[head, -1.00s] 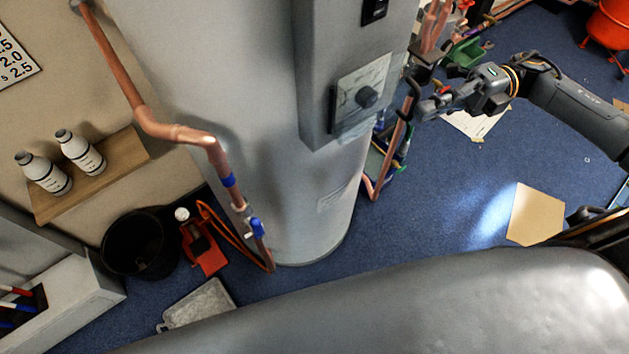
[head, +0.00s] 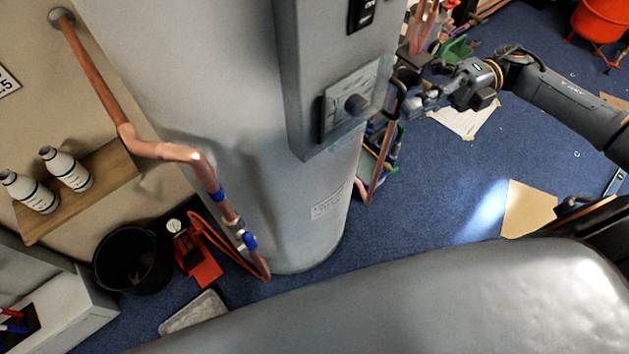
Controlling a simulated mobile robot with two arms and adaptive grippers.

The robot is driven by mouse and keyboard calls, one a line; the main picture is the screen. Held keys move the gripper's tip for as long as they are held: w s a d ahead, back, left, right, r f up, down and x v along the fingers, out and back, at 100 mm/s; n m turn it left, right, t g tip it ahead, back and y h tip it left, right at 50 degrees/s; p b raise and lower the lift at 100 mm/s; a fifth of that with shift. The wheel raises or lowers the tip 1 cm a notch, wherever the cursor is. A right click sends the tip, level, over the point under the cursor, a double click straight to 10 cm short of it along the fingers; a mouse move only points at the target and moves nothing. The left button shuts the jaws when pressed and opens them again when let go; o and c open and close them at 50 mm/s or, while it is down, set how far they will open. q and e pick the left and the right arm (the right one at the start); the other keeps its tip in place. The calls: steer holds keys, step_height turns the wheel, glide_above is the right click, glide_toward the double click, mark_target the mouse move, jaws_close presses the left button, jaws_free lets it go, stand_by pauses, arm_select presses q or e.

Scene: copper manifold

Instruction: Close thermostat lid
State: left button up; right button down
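The thermostat (head: 345,110) is a grey box on the front of the tall grey cylinder (head: 240,130). My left gripper is not in view.
A bent copper pipe (head: 165,151) with blue fittings runs down the cylinder's left side. A wooden shelf (head: 110,178) holds two white bottles. A black bucket (head: 130,262) and a red tool (head: 200,262) stand on the floor.

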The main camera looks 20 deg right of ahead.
steer(key=shift+w+d+r, duration=0.25)
steer(key=shift+w, duration=0.1)
steer(key=d, duration=1.1)
steer(key=shift+w+d+f, duration=0.25)
steer(key=shift+w+f, duration=0.1)
steer(key=shift+w, duration=0.05)
